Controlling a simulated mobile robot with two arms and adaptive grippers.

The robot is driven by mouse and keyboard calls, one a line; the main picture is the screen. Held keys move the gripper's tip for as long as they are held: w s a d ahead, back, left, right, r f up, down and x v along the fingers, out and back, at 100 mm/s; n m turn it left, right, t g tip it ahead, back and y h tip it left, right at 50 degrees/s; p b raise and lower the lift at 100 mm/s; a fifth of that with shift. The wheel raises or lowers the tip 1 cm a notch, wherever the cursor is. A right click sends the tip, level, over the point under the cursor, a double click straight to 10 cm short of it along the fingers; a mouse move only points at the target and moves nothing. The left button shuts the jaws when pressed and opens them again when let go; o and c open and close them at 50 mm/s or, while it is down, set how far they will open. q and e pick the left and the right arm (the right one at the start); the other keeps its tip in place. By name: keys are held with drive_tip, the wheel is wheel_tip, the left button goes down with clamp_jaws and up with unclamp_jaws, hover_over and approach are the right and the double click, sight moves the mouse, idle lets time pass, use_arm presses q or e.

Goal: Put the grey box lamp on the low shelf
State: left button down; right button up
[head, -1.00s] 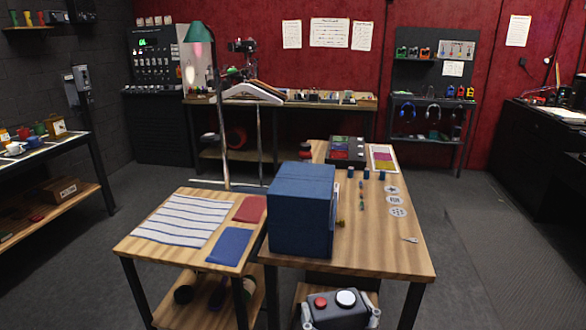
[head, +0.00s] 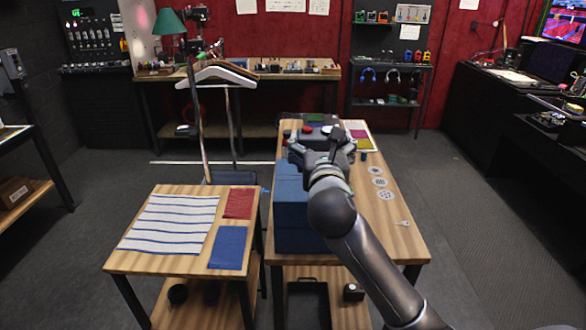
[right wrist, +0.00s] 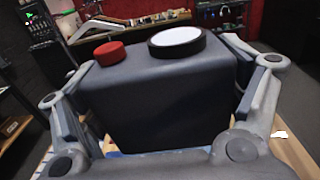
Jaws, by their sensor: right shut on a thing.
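The grey box lamp (right wrist: 165,92) fills the middle of the right wrist view, with a red button and a white round lamp on its top. My right gripper (head: 322,147) is shut on it, with one finger on each side. In the head view the gripper and wrist hide most of the box; it is over the far part of the right table, behind or above the blue box (head: 292,235). I cannot tell whether it touches anything below. A low wooden shelf (head: 335,317) shows under the right table. My left gripper is out of view.
On the low shelf are a black open tray (head: 306,308) and a small dark object (head: 353,292). The left table (head: 130,258) holds a striped cloth (head: 170,225), a red mat (head: 239,203) and a blue mat (head: 228,247). Paper discs lie along the right table's edge.

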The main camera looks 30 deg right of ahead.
drive_tip(key=shift+w+d+r, duration=0.1)
drive_tip(key=shift+w+r, duration=0.2)
drive_tip(key=shift+r, duration=0.15)
drive_tip(key=w+d+f, duration=0.1)
drive_tip(key=w+f, duration=0.2)
drive_tip(key=w, duration=0.1)
drive_tip(key=w+d+f+p, duration=0.1)
drive_tip(key=w+d+f, duration=0.1)
drive_tip(key=w+f, duration=0.1)
drive_tip(key=w+d+f, duration=0.1)
drive_tip(key=w+f, duration=0.3)
drive_tip(key=w, duration=0.1)
drive_tip(key=shift+w+d+p, duration=0.35)
drive_tip(key=shift+w, duration=0.05)
wheel_tip(320, 180, down, 2)
drive_tip(key=shift+f, duration=0.45)
